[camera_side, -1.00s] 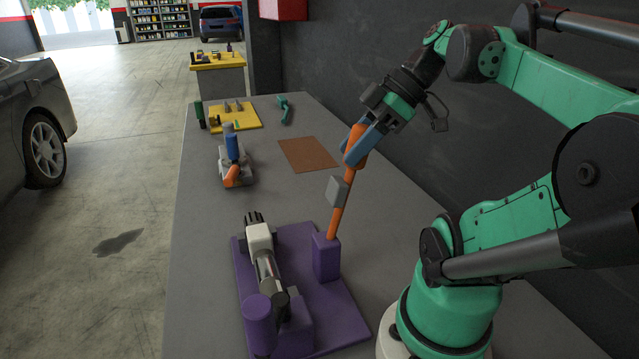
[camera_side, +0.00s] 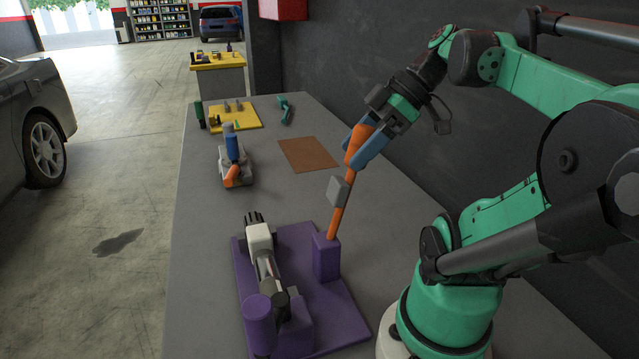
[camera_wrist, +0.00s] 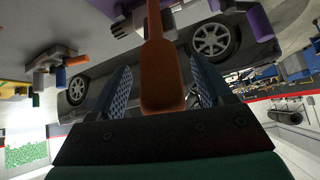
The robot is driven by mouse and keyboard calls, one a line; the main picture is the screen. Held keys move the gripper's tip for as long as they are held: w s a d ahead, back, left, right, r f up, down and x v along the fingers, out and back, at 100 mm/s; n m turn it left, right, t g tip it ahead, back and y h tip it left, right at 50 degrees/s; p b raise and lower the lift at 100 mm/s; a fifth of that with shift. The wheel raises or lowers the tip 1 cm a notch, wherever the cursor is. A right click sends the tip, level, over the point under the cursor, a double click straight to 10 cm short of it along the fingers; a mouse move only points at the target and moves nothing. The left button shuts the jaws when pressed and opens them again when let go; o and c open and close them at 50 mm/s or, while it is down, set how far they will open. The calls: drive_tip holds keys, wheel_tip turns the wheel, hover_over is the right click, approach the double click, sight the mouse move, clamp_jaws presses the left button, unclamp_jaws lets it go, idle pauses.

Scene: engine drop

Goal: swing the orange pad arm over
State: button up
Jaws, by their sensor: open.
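The orange pad arm (camera_side: 342,215) stands up at a slight tilt from a purple post (camera_side: 326,258) on the purple base plate (camera_side: 335,305). It carries a grey pad (camera_side: 337,191) partway up and ends in a thicker orange grip (camera_side: 356,143). My gripper (camera_side: 362,152) is at that thick top end, with its blue fingers open. In the wrist view, the orange grip (camera_wrist: 163,75) lies between the two fingers (camera_wrist: 163,88), with a visible gap on each side. A white and metal cylindrical part (camera_side: 261,245) lies in the purple fixture, left of the post.
A grey part with blue and orange pieces (camera_side: 232,160) stands further back on the grey table (camera_side: 200,250). A brown mat (camera_side: 308,154), a yellow board (camera_side: 236,117) and a green tool (camera_side: 285,109) lie beyond. A dark wall (camera_side: 420,180) runs along the right.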

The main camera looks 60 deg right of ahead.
wheel_tip(320, 180, up, 20)
idle(0.6)
drive_tip(key=w+a+f+m+g+h, duration=0.1)
drive_tip(key=w+f+m, duration=0.1)
drive_tip(key=w+f, duration=0.35)
drive_tip(key=w+f+m+g+h, duration=0.1)
drive_tip(key=w+f+h, duration=0.1)
drive_tip(key=f, duration=0.6)
drive_tip(key=w+a+f+m+t, duration=0.1)
drive_tip(key=a+f, duration=0.2)
drive_tip(key=f, duration=0.1)
drive_tip(key=w+a+f+m+h, duration=0.1)
drive_tip(key=a+f, duration=0.2)
drive_tip(key=f, duration=0.2)
drive_tip(key=a+f+t, duration=0.1)
drive_tip(key=a+f, duration=0.2)
drive_tip(key=f, duration=0.2)
drive_tip(key=shift+w+a+f+m+t+h, duration=0.1)
drive_tip(key=shift+w+f+m+t+h, duration=0.1)
drive_tip(key=shift+w+m+t+h, duration=0.15)
